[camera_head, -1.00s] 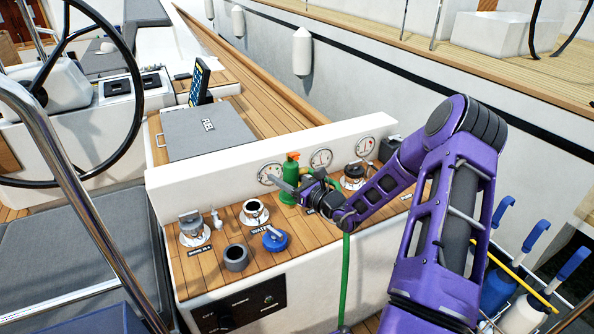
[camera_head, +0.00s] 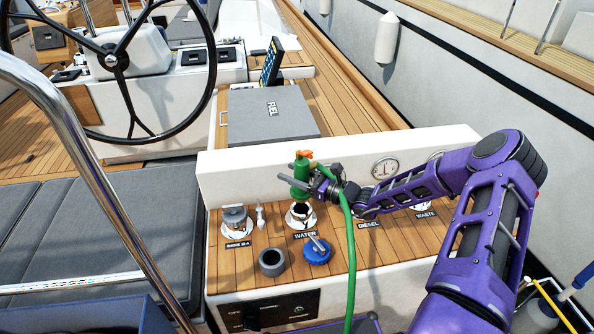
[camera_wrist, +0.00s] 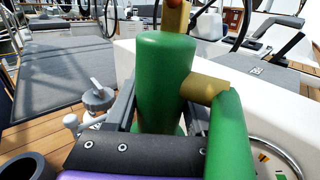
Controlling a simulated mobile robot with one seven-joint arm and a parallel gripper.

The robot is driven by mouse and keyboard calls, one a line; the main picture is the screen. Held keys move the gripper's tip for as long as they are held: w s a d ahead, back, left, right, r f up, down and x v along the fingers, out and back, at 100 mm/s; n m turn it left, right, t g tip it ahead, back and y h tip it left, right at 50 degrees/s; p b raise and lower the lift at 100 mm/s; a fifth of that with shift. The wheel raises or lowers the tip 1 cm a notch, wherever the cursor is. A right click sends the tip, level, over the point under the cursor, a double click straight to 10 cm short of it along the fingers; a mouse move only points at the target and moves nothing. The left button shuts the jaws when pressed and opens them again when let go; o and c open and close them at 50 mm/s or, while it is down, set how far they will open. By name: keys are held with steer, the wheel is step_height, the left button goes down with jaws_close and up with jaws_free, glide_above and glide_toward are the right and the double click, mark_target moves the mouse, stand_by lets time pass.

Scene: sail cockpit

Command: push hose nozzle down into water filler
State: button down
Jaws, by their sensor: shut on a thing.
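My gripper (camera_head: 314,184) is shut on the green hose nozzle (camera_head: 301,176), which it holds roughly upright. The nozzle has an orange top, and the green hose (camera_head: 350,250) hangs from its side down the console front. In the head view the nozzle is right above the open water filler (camera_head: 301,214), a metal ring behind the WATER label. Whether its tip has entered the opening cannot be told. In the wrist view the nozzle (camera_wrist: 165,75) fills the middle, with a brass side fitting (camera_wrist: 205,88), and hides the filler.
The blue cap (camera_head: 316,251) lies in front of the filler, with a grey ring-shaped cup (camera_head: 271,262) beside it. The shore-power inlet (camera_head: 235,218) is to the left. A white wall (camera_head: 250,170) with gauges rises close behind. The diesel and waste fittings are to the right.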

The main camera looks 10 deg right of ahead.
mark_target(292, 191)
steer(key=shift+f+b, duration=0.65)
steer(key=shift+f, duration=2.15)
steer(key=shift+f+b, duration=0.35)
steer(key=shift+f, duration=0.25)
steer(key=c, duration=0.5)
jaws_free()
steer(key=shift+c, duration=0.2)
steer(key=shift+s+d, duration=0.1)
steer(key=p+v, duration=0.2)
steer(key=v, duration=0.8)
steer(key=shift+s+d, duration=0.25)
steer(key=shift+d, duration=0.05)
